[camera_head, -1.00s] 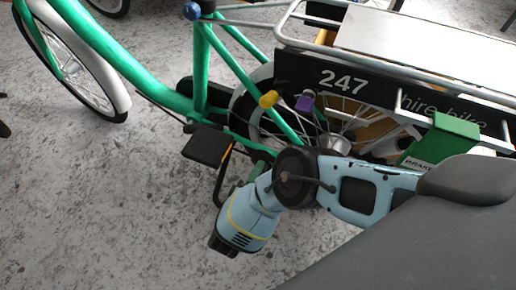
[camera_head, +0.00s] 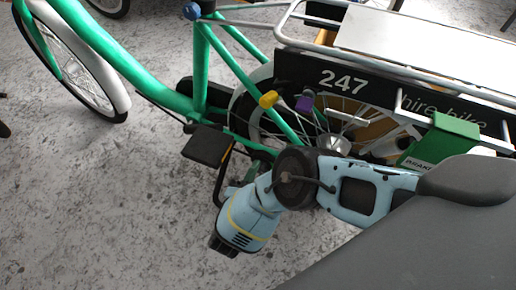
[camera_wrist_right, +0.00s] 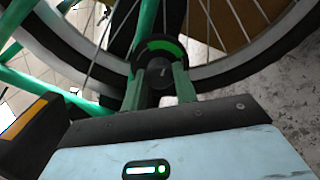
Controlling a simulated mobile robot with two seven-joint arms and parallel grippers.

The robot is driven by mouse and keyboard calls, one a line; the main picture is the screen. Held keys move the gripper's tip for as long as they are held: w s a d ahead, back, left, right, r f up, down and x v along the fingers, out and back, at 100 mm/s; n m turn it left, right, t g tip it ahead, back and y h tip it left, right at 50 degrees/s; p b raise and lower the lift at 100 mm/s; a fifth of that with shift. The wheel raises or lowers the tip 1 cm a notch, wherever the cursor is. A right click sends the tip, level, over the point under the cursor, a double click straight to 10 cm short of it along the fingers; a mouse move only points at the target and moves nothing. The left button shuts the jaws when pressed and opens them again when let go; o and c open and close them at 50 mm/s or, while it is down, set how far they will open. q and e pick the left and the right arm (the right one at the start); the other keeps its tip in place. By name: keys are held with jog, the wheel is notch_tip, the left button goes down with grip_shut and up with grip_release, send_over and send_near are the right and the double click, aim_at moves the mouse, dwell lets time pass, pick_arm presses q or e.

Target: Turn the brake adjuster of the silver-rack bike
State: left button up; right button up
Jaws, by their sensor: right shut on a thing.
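The silver-rack bike is a green bike with a silver tube rack (camera_head: 290,22) and a black side panel marked 247. In the right wrist view its brake adjuster (camera_wrist_right: 163,47), a round dark knob with a bright green arc, sits near the wheel. My right gripper (camera_wrist_right: 158,78) has its two dark green fingers on either side of the knob and is shut on it. In the head view my light blue right arm (camera_head: 350,185) reaches in from the right and largely hides the gripper and knob. My left gripper is out of view.
A yellow cap (camera_head: 268,99), a purple cap (camera_head: 304,103) and a blue cap (camera_head: 192,11) show on the bike. A green box (camera_head: 440,140) with a BRAKE label is by the rack. A pedal (camera_head: 206,146) and spokes are close to my arm. The floor at lower left is clear.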

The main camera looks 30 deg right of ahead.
jog(key=shift+s, duration=0.15)
jog(key=o, duration=1)
jog(key=shift+c, duration=0.2)
jog(key=p+v, duration=0.3)
jog(key=v, duration=0.4)
jog(key=shift+s+a, duration=0.2)
jog(key=shift+a, duration=0.15)
